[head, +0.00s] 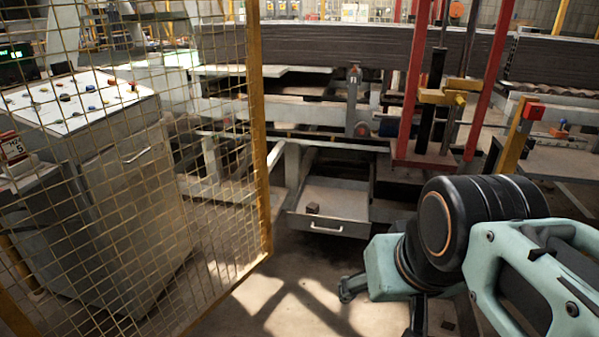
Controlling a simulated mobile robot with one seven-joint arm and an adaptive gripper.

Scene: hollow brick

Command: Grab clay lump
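A small dark brown lump (312,208), which looks like the clay lump, lies in an open grey drawer-like tray (345,201) under the machine. The tray has a handle on its front. My gripper (382,312) is at the lower middle, nearer to me than the tray and to its lower right. One finger shows at the left and another at the right, spread wide apart. Nothing shows between them, though the fingertips are near the bottom edge of the picture. My arm covers the area to the right of the tray.
A yellow-framed mesh gate (265,130) stands at the left, in front of a control cabinet (95,160) with buttons. A red-posted press frame (415,90) rises behind my arm. A dark clay column (310,50) runs across the back. Open floor (285,285) lies before the tray.

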